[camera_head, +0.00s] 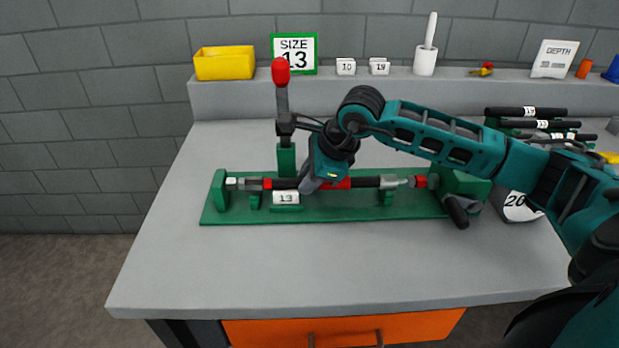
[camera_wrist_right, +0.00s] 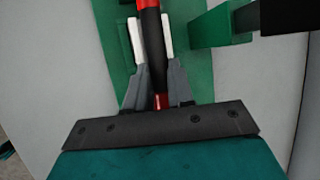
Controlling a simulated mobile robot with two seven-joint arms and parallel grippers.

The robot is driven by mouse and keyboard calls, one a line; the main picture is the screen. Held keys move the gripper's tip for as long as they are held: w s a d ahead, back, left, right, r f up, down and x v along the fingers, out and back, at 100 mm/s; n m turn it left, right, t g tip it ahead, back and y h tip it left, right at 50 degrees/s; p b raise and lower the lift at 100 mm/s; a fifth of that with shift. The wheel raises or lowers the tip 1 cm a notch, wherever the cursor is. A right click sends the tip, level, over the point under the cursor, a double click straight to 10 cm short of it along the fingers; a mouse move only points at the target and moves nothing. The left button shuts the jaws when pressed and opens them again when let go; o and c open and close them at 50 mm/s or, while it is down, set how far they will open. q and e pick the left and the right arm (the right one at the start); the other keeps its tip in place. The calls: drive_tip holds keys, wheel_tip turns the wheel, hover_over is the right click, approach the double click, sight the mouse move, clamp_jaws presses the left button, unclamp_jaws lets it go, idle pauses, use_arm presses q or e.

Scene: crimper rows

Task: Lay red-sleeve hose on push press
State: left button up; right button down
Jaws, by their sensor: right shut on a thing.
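The push press (camera_head: 330,213) is a long green base on the grey bench, with a post and a red-knobbed lever (camera_head: 281,72) at its back. The red-sleeve hose (camera_head: 365,182) is black with a red section and metal end fittings. It lies lengthwise along the press, over its supports. My right gripper (camera_head: 308,186) comes down on the hose near its middle and hides part of it. In the right wrist view my right gripper (camera_wrist_right: 151,45) is shut, its fingers on both sides of the hose (camera_wrist_right: 151,38). My left gripper is out of view.
A white 13 tag (camera_head: 286,198) sits at the press front. A SIZE 13 sign (camera_head: 295,53), a yellow bin (camera_head: 224,63) and a white pot (camera_head: 425,60) stand on the back ledge. Several black hoses (camera_head: 525,112) lie at the right. The front bench is clear.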

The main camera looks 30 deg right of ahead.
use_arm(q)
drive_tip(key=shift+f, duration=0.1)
use_arm(e)
drive_tip(key=shift+s+f, duration=0.25)
drive_tip(key=shift+f, duration=0.5)
drive_tip(key=c, duration=1.4)
unclamp_jaws()
drive_tip(key=o, duration=0.3)
drive_tip(key=shift+w+f, duration=0.15)
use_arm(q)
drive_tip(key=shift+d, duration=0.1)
use_arm(e)
drive_tip(key=shift+o, duration=1)
drive_tip(key=shift+a, duration=0.15)
drive_tip(key=shift+r, duration=0.2)
drive_tip(key=v, duration=0.3)
drive_tip(key=shift+w+r, duration=0.1)
drive_tip(key=shift+r, duration=0.2)
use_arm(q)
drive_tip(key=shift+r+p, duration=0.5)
use_arm(e)
drive_tip(key=v, duration=0.9)
drive_tip(key=shift+d, duration=0.3)
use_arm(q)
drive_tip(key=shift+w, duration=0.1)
use_arm(e)
drive_tip(key=shift+r, duration=0.1)
